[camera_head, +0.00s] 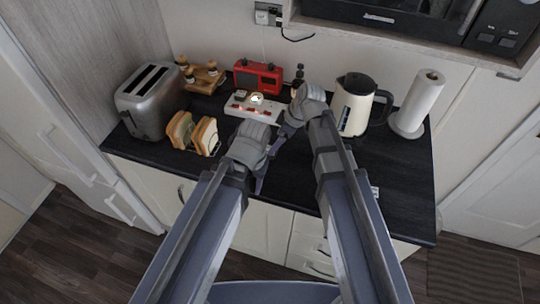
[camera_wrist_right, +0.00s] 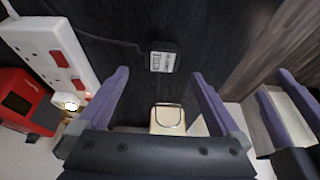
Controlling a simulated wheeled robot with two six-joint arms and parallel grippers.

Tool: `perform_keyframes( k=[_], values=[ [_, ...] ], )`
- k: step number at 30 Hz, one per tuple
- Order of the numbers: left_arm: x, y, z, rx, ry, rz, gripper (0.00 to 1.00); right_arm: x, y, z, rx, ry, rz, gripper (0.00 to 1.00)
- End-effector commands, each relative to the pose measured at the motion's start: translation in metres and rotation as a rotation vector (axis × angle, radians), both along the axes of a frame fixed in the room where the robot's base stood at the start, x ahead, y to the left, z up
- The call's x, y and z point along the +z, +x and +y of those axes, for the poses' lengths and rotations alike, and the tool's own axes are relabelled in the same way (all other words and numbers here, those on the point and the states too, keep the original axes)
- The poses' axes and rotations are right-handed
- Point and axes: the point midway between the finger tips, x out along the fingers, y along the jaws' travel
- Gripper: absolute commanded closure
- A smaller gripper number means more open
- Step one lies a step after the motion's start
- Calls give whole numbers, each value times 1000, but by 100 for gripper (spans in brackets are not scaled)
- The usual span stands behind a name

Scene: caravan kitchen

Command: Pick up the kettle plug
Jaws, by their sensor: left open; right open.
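In the right wrist view a small dark plug (camera_wrist_right: 163,57) with a pale labelled face lies on the dark counter, a black cord running from it. It shows just past the fingertips of my open, empty right gripper (camera_wrist_right: 160,76), between their lines; the height gap is unclear. In the head view a small pale piece (camera_head: 374,191) near the counter's front edge, right of my right arm, may be this plug. The cream kettle (camera_head: 353,106) stands upright at the back right. My left gripper (camera_head: 261,172) is open over the counter front, left of my right arm, with nothing visible in it.
A white socket strip (camera_head: 240,106) lies before a red radio (camera_head: 258,77). A toaster (camera_head: 150,100) and toast rack (camera_head: 193,135) stand left, a paper towel roll (camera_head: 418,103) right of the kettle. Dark counter (camera_head: 400,165) is clear at front right.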

Motion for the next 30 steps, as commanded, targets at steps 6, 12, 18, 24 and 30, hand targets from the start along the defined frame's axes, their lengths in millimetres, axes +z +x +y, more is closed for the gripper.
perform_keyframes(
  k=[6, 12, 18, 24, 30],
  values=[
    [-4, 0, 0, 0, 0, 0, 50, -4, 0, 2, -1, 0, 0, 0],
    [-22, 0, 0, 1, 0, 0, 50, -22, 1, 8, 0, -1, 0, 0],
    [-46, 0, 0, 1, 0, 0, 50, -46, 4, 18, 0, -1, 0, 0],
    [-51, 0, 0, 1, 0, 0, 50, -51, 5, 22, -1, -1, 1, 0],
    [-50, 0, 0, 1, 0, 0, 50, -50, 4, 21, -1, -1, 1, 6]
  ],
)
